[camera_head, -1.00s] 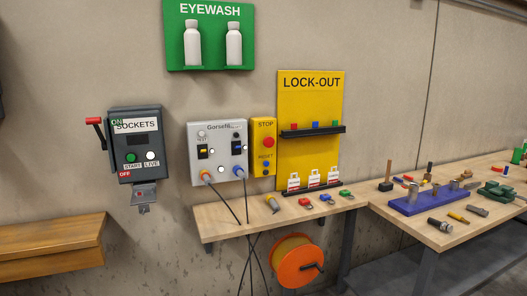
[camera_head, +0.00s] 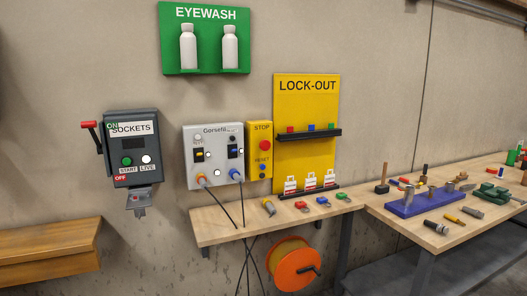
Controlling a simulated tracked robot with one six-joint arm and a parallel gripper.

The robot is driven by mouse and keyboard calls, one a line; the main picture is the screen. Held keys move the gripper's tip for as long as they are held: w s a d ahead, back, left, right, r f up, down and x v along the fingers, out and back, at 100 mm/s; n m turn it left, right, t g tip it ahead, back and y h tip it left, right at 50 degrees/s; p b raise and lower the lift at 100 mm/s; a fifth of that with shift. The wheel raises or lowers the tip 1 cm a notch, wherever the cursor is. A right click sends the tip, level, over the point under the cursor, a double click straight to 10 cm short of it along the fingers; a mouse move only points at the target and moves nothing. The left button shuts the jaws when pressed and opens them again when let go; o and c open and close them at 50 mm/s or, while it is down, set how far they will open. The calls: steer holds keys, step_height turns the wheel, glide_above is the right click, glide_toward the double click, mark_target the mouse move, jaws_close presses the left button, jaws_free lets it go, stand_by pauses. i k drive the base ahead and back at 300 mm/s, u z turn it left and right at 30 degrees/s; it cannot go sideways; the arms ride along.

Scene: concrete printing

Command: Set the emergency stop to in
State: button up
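The emergency stop is a red round button (camera_head: 265,146) on a narrow yellow box (camera_head: 259,183) marked STOP, on the wall. A small blue button (camera_head: 262,167) sits below it under the word RESET. I cannot tell from this distance whether the red button is in or out. Nothing touches the box. My gripper is not in view.
A grey panel (camera_head: 190,150) with plugged cables adjoins the box on the left. The yellow lock-out board (camera_head: 305,110) stands to its right. Below is a wooden shelf (camera_head: 225,229) with small coloured padlocks. A dark sockets switch box (camera_head: 132,175) hangs further left.

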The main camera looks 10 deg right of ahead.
mark_target(265, 145)
steer(key=u, duration=0.35)
steer(key=i, duration=1.1)
steer(key=u, duration=0.3)
steer(key=i, duration=1.3)
steer(key=z, duration=0.2)
